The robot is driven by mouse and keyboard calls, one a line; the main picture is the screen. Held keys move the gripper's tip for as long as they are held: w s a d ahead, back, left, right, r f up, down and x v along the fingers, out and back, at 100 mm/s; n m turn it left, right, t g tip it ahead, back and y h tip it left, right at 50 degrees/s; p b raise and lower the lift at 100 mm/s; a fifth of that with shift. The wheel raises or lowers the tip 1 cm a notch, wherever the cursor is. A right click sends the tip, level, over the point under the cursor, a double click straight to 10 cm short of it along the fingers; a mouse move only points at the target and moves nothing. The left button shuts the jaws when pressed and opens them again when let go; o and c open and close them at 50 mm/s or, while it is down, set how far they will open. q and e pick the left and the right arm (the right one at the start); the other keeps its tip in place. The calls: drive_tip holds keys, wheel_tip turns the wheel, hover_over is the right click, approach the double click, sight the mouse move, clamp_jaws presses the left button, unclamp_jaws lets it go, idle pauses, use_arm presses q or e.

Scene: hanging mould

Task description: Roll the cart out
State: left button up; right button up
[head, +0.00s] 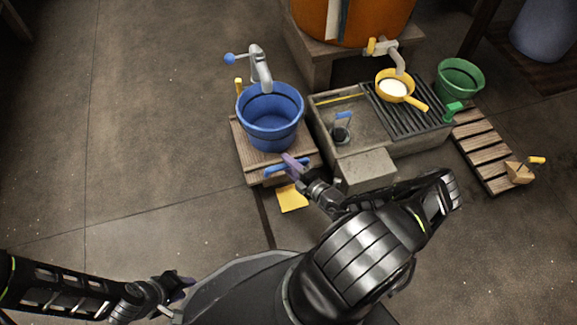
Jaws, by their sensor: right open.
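The cart (244,152) is a low wooden platform left of the grey sink. A large blue bucket (270,122) stands upright on it. A blue handle bar (272,171) runs along the cart's front edge. My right gripper (292,163) is open at this handle, its fingers overlapping the bar's right part; I cannot tell whether they touch it or straddle it. My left gripper (180,287) is low at the left, over the floor, far from the cart; its jaw opening is unclear.
A grey tap (260,68) with a blue knob reaches over the bucket. The sink (360,150) adjoins the cart's right side, with a yellow pan (394,88) on its rack. A yellow plate (292,198) lies before the cart.

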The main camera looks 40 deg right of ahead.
clamp_jaws()
idle(0.5)
idle(1.0)
